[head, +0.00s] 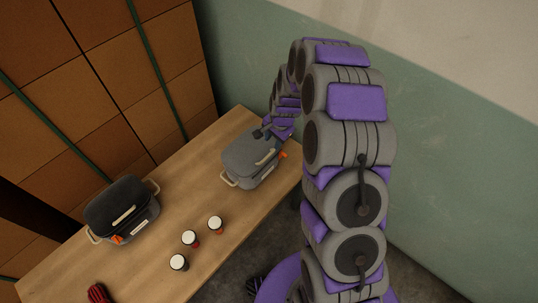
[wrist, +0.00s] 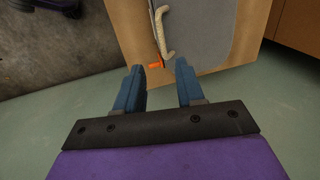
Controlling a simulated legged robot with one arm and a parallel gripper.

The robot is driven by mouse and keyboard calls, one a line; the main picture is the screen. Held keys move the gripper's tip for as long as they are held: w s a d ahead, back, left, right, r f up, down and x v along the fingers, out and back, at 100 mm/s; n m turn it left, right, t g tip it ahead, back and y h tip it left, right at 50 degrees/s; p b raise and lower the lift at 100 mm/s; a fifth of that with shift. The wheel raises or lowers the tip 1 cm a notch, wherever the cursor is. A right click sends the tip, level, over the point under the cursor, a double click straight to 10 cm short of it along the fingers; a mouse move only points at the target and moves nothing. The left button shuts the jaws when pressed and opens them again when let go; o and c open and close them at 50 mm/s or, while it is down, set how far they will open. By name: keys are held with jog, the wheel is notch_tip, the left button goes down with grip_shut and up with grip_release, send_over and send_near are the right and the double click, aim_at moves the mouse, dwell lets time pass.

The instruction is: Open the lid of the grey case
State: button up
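The grey case (head: 246,172) stands at the far right end of the wooden table, with its lid (head: 247,148) down. It has a cream handle (head: 265,157) and an orange latch (head: 283,154) on its right side. In the wrist view the grey lid (wrist: 205,30), cream handle (wrist: 163,32) and orange latch (wrist: 155,65) show beyond my fingers. My gripper (wrist: 159,67) is open, its two blue fingers apart with nothing visibly held between them. In the head view my gripper is over or beside the far edge of the case; contact cannot be told.
A black-lidded case (head: 118,207) stands on the left of the table (head: 170,225). Three small white-topped jars (head: 190,238) stand between the cases, nearer the front. A dark red object (head: 98,293) lies at the near left. Tall brown panels (head: 110,85) rise behind; a green-white wall is right.

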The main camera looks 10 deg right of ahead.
aim_at(267, 156)
jog(key=f, duration=0.3)
jog(key=w+a+f+b, duration=0.1)
jog(key=f, duration=0.3)
jog(key=a+f, duration=0.1)
jog(key=f, duration=0.2)
jog(key=shift+w+f+b, duration=0.25)
jog(key=shift+w+b, duration=0.05)
jog(key=shift+b, duration=0.1)
jog(key=shift+w+d+f, duration=0.15)
jog(key=shift+f, duration=0.3)
jog(key=shift+a, duration=0.25)
jog(key=shift+c, duration=0.4)
jog(key=shift+c, duration=0.8)
jog(key=shift+d, duration=0.1)
grip_shut()
